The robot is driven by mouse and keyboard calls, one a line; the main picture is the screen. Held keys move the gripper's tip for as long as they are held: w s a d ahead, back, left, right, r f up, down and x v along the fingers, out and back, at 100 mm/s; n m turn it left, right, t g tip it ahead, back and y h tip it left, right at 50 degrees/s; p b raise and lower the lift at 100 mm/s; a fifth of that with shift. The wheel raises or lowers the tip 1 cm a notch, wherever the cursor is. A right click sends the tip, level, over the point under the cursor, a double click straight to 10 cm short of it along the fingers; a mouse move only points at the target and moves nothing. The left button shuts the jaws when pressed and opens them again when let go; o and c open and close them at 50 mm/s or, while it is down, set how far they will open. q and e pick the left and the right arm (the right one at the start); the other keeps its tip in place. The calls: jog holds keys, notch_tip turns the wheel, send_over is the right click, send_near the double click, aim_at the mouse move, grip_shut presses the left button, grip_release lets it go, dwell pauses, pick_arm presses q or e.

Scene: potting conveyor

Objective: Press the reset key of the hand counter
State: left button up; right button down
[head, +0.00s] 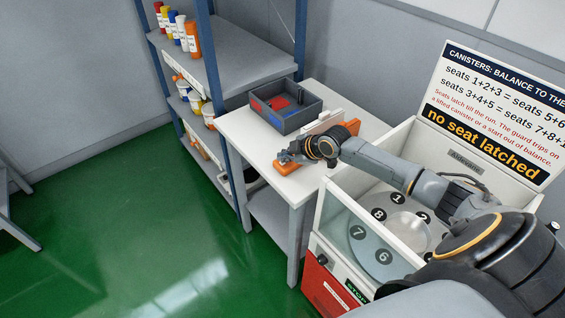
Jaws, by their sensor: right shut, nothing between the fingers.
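A small orange object (285,168) lies near the front left edge of the white side table (238,131). It may be the hand counter, but its reset key is too small to make out. My right gripper (284,157) reaches in from the right and is shut and empty. Its fingertips are at the orange object, over its upper side in the picture. I cannot tell whether they touch it. The gripper hides part of the object. My left gripper is not in view.
A grey tray (289,121) with red and blue pieces stands at the table's back. An orange item with a pale block (323,122) is behind my wrist. A shelf (240,65) with bottles stands left. A white machine (336,215) with numbered seats lies under my arm.

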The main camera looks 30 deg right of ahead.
jog(key=shift+f+b, duration=0.35)
jog(key=shift+f, duration=0.1)
dwell(0.6)
jog(key=shift+r, duration=0.15)
jog(key=shift+r+p, duration=0.75)
notch_tip(320, 180, up, 5)
jog(key=p, duration=0.4)
dwell(0.5)
jog(key=shift+f, duration=0.1)
dwell(0.4)
